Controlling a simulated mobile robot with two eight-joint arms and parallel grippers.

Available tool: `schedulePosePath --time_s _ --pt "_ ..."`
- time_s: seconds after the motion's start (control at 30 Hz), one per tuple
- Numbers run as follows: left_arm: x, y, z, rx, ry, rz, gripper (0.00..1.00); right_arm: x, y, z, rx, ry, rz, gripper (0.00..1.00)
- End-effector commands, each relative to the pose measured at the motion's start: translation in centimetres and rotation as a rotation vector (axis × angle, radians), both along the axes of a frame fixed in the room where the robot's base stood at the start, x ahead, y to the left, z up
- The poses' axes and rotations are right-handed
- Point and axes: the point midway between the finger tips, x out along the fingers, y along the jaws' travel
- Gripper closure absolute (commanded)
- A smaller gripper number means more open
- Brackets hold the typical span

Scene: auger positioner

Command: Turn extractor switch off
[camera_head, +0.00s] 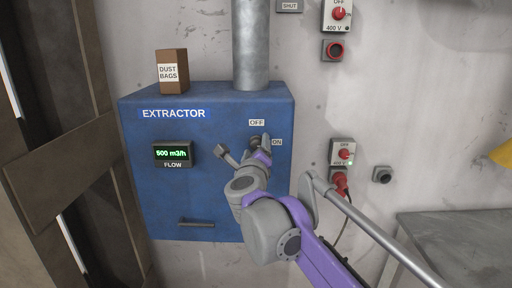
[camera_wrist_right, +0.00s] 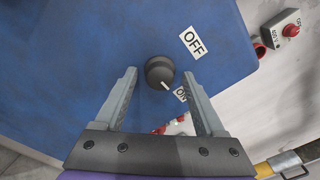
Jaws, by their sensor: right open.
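The extractor is a blue box (camera_head: 215,190) on the wall, marked EXTRACTOR, with an OFF label (camera_head: 257,122) and an ON label (camera_head: 277,142). Its switch is a round black knob (camera_wrist_right: 159,71) with a white pointer mark turned toward the ON label (camera_wrist_right: 180,94); the OFF label (camera_wrist_right: 193,41) is up and to the right of it. My right gripper (camera_head: 259,148) is in front of the knob and mostly hides it in the head view. In the right wrist view its two fingers are spread, one either side of the knob, with gaps showing. My left gripper is not in view.
A lit flow display (camera_head: 174,153) reads 500 m3/h. A dust bags box (camera_head: 172,72) stands on top, beside a metal pipe (camera_head: 250,45). Red-knobbed 400 V switch boxes (camera_head: 343,151) are on the wall to the right. A grey bench (camera_head: 455,235) is at lower right.

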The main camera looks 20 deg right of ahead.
Motion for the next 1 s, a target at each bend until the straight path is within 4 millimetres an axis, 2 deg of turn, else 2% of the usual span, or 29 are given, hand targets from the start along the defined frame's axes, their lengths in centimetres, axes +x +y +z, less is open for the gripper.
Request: schedulePosePath --time_s 0.23,0.6,0.63,1.0 --pt "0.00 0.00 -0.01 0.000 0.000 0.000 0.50 0.04 -0.01 -0.04 0.000 0.000 0.000 0.30" --pt "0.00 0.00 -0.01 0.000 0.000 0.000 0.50 0.02 0.01 -0.01 -0.001 0.000 0.000 0.97" --pt "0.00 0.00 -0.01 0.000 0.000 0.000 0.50 0.02 0.01 -0.01 -0.001 0.000 0.000 1.00" --pt "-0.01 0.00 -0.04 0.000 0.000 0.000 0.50 0.02 -0.01 0.00 -0.039 0.010 0.000 1.00"
